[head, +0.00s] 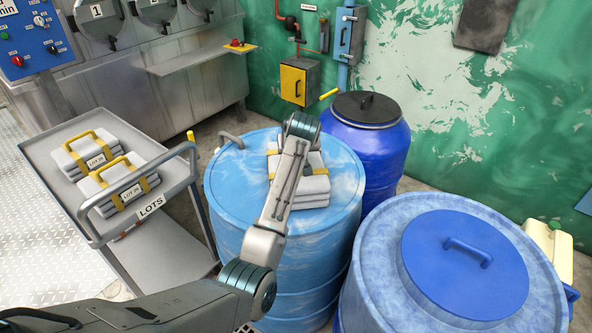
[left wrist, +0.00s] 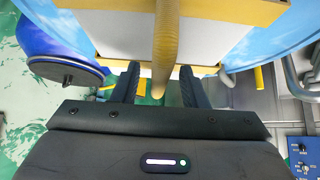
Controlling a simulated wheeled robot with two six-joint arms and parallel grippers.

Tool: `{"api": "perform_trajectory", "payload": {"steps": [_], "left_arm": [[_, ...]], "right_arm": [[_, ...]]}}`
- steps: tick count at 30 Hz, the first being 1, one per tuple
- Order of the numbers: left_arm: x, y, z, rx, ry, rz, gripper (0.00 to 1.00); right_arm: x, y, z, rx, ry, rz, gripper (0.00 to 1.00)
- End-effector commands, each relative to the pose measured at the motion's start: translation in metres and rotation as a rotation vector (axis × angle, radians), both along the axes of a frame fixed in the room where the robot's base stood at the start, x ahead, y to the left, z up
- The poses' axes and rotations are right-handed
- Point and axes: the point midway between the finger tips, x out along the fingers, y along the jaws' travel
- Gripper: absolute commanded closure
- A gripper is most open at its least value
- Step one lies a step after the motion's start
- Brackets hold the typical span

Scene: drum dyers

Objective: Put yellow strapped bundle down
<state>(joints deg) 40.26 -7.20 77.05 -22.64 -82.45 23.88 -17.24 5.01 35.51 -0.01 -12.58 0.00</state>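A grey bundle with yellow straps (head: 313,187) is on the light blue drum (head: 240,190) in the middle of the head view, partly hidden by my left arm. In the left wrist view the pale bundle (left wrist: 215,30) fills the top, with its yellow handle (left wrist: 166,40) running down the middle. My left gripper (left wrist: 160,78) has its two fingers apart on either side of the handle, with gaps showing. In the head view the left gripper is hidden behind its arm. My right gripper is in neither view.
A grey cart (head: 177,187) at left carries two more yellow-strapped bundles (head: 90,148) (head: 120,184). A dark blue drum (head: 372,150) stands behind, and a blue drum with a handled lid (head: 465,265) stands at right. A yellow box (head: 299,82) is on the green wall.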

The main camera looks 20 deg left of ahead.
Motion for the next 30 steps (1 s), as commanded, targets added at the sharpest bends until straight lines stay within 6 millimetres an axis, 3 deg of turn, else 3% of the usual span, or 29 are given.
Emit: {"api": "perform_trajectory", "payload": {"steps": [6, 12, 13, 30], "left_arm": [[0.001, 0.0, -0.001, 0.0, -0.001, -0.001, 0.61], [0.0, 0.0, -0.001, -0.001, 0.0, -0.001, 0.98], [0.001, 0.0, -0.001, -0.001, 0.0, -0.001, 1.0], [0.0, 0.0, -0.001, 0.0, 0.0, 0.0, 1.0]], "right_arm": [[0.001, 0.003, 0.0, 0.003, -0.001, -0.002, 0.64], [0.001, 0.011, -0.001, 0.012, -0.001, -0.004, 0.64], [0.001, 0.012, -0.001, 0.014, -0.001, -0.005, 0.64], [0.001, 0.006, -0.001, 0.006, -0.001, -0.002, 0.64]]}}
